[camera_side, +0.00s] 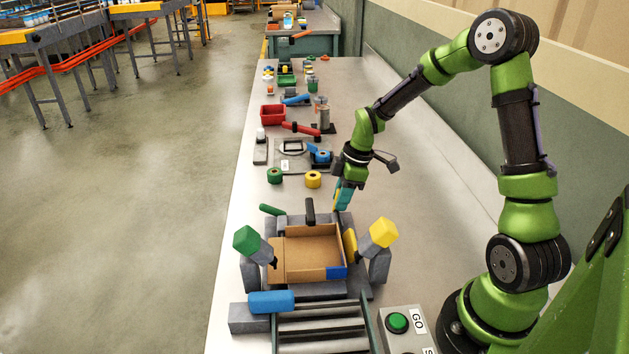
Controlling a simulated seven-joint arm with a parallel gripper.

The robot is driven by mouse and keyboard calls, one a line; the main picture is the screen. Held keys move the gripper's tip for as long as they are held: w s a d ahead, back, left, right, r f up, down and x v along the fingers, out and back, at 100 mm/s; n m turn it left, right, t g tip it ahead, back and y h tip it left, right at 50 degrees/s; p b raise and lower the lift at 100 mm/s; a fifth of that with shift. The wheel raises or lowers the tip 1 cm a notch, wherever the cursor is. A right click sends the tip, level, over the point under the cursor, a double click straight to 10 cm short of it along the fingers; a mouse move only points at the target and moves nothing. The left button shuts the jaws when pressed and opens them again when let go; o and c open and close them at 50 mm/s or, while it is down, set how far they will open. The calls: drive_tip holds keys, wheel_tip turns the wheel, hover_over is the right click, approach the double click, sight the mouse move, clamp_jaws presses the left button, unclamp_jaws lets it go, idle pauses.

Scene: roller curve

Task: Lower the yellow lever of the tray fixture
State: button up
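The yellow lever (382,233) is on the right side of the tray fixture (378,270). Its yellow block head is raised and tilts up to the right on a grey shaft. A brown cardboard tray (310,252) with a blue front-right corner sits in the fixture. A green-headed lever (247,240) stands raised on the left side, leaning left. My gripper (341,197) is behind the fixture, above and left of the yellow lever and apart from it. Its teal fingers point down; their gap is too small to make out.
A black upright handle (310,211) stands at the fixture's back edge. A blue block (271,301) and rollers (320,325) lie in front, with a green GO button box (398,322) to the right.

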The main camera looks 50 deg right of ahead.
drive_tip(key=o, duration=0.3)
drive_tip(key=shift+o, duration=0.2)
drive_tip(key=v, duration=1.7)
drive_tip(key=shift+w+a, duration=0.1)
